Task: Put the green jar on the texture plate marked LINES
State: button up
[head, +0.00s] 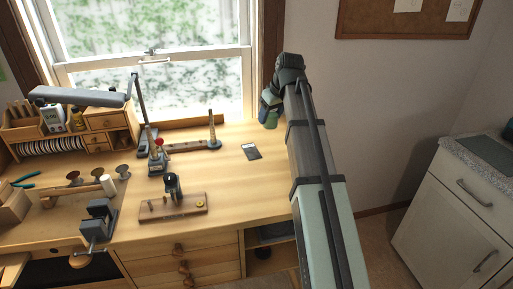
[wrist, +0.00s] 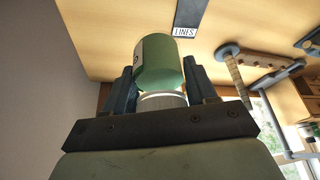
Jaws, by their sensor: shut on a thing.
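The green jar (wrist: 160,65) is between the two fingers of my gripper (wrist: 160,85) in the wrist view, with a pale lid or neck towards the palm. My gripper is shut on it. In the head view the jar (head: 271,117) shows only in part, beside my arm near the back right of the bench. The texture plate marked LINES (wrist: 188,16) is a dark plate with a white label in the wrist view, apart from the jar. In the head view the dark plate (head: 251,152) lies flat on the bench, left of the jar; its label is too small to read there.
A wooden ring-mandrel stand (head: 212,132) stands left of the plate. A wooden board with a small tool (head: 172,203) lies nearer the front. A vise (head: 97,218) is at the front left. The bench top around the plate is clear. My arm hides part of the right side.

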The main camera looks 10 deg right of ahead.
jog(key=a+n, duration=0.1)
jog(key=a, duration=0.6)
jog(key=m, duration=0.2)
send_over(249, 148)
jog(key=s, duration=0.2)
jog(key=shift+h, duration=0.3)
jog(key=shift+w+d+f, duration=0.1)
jog(key=shift+d+f, duration=0.05)
jog(key=shift+f, duration=2.25)
jog(key=shift+d+f, duration=0.1)
jog(key=shift+f, duration=2.3)
jog(key=shift+f, duration=0.15)
jog(key=o, duration=1.1)
jog(key=shift+o, duration=0.2)
jog(key=v, duration=1.2)
